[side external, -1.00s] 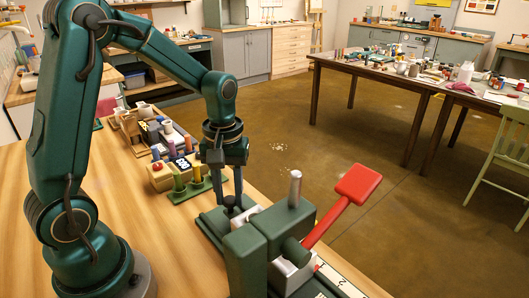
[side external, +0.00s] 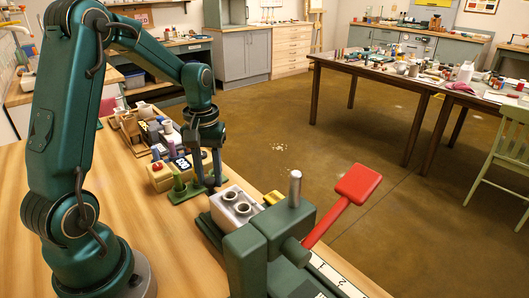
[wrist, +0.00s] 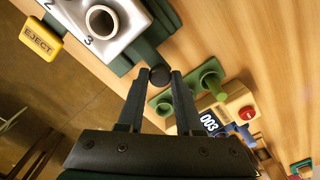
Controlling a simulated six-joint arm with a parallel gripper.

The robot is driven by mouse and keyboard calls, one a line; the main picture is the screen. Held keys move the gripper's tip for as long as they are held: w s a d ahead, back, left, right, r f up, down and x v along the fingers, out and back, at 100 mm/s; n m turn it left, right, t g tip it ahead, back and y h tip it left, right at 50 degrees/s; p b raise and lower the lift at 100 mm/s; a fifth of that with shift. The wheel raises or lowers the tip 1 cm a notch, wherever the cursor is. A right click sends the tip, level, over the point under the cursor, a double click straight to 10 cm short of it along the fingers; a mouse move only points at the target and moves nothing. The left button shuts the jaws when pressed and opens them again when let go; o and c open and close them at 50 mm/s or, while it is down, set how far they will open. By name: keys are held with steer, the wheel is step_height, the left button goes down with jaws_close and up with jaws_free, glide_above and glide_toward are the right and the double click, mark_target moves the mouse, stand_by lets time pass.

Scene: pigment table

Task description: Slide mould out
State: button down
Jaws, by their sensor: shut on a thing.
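The mould (side external: 236,207) is a silver block with round holes in its top, out on the near side of the dark green press (side external: 262,243), towards my arm. The wrist view shows part of it at the top (wrist: 128,22), with numbers by the holes. A round black knob (wrist: 160,77) is at the end of a dark green piece joined to the mould's side. My gripper (side external: 214,184) is shut on this knob, with a finger on each side of it in the wrist view (wrist: 158,79). The fingers partly hide the knob in the side view.
A red lever (side external: 345,203) slants up to the right of the press. A yellow EJECT plate (wrist: 40,39) lies beside the mould. A green holder with upright cups (wrist: 209,82) and a counter box with a red button (wrist: 247,113) stand close to my fingers.

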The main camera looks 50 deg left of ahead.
steer(key=shift+a, duration=0.45)
steer(key=c, duration=0.6)
jaws_free()
steer(key=shift+d, duration=0.1)
steer(key=shift+r, duration=2.6)
